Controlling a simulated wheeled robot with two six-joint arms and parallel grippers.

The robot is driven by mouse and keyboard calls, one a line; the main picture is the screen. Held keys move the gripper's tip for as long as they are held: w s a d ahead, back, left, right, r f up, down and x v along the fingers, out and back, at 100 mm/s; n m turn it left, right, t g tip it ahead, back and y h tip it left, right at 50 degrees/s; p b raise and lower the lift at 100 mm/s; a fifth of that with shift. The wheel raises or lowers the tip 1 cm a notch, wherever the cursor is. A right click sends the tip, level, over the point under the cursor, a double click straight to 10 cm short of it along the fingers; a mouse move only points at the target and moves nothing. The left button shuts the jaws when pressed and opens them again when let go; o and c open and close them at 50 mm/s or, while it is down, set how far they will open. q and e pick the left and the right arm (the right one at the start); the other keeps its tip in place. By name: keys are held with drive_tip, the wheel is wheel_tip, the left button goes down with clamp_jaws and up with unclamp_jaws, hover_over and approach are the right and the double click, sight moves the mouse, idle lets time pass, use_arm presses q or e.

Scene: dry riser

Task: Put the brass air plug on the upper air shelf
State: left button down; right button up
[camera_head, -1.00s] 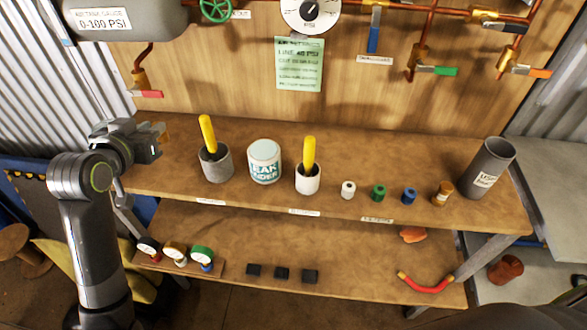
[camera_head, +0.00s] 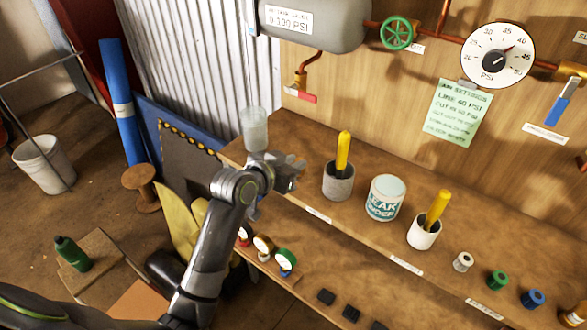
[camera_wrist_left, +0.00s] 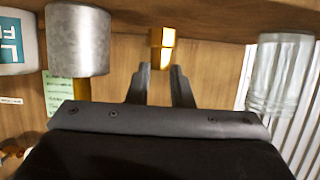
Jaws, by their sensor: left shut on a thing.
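My left gripper (camera_head: 297,174) is at the left end of the upper wooden shelf (camera_head: 310,200), left of a grey cup. In the left wrist view its two fingers (camera_wrist_left: 160,80) are shut on a small brass plug (camera_wrist_left: 162,48), shiny gold in colour. The plug's far end shows close to the shelf surface; whether it touches is unclear. In the head view the plug is hidden by the gripper or too small to make out. My right gripper is not in view.
The grey cup (camera_head: 338,180) with a yellow handle, a leak finder can (camera_head: 385,198) and a white cup (camera_head: 423,233) stand along the shelf. A clear beaker (camera_head: 254,130) stands behind the gripper. Small gauges (camera_head: 263,247) sit on the lower shelf.

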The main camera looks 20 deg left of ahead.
use_arm(q)
drive_tip(key=shift+f, duration=0.9)
drive_tip(key=shift+f, duration=0.15)
drive_tip(key=c, duration=1.3)
unclamp_jaws()
drive_tip(key=shift+s+r, duration=0.15)
drive_tip(key=shift+r, duration=0.05)
drive_tip(key=v, duration=1.1)
drive_tip(key=shift+s+a, duration=0.2)
drive_tip(key=shift+s, duration=0.1)
